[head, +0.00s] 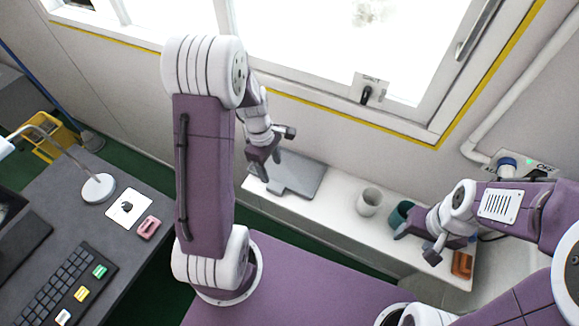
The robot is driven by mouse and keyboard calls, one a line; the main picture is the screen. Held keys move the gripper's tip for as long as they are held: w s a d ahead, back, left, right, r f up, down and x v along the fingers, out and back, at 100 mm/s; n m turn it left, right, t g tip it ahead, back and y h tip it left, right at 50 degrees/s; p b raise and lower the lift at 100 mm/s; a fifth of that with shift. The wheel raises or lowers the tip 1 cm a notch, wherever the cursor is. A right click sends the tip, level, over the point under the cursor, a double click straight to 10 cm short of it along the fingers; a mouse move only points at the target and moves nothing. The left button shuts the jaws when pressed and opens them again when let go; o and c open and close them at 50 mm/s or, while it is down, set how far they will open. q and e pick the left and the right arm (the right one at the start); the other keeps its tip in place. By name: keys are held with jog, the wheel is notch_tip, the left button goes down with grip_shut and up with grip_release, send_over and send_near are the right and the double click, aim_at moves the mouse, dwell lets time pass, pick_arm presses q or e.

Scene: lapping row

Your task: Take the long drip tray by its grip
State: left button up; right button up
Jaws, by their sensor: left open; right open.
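A flat grey tray (303,178) lies on the white ledge below the window. I take it for the long drip tray. My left gripper (275,151) is open over its left, far end, with its fingers apart. My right gripper (415,245) is open and empty, beside a teal cup further right on the ledge.
A white cup (369,201) and the teal cup (400,214) stand on the ledge right of the tray. An orange-brown block (462,264) is at its right end. A dark desk (125,235) with a keyboard (52,292) is at left.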

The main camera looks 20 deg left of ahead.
aim_at(276, 186)
pick_arm(q)
notch_tip(276, 186, down, 4)
jog(key=shift+d+r, duration=0.15)
jog(key=shift+r, duration=0.05)
jog(key=shift+f, duration=0.15)
jog(key=f, duration=0.3)
jog(key=d+f, duration=0.1)
jog(key=shift+s+f, duration=0.25)
jog(key=shift+w+a+f, duration=0.1)
jog(key=shift+w+f, duration=0.05)
jog(key=shift+f, duration=0.15)
grip_shut()
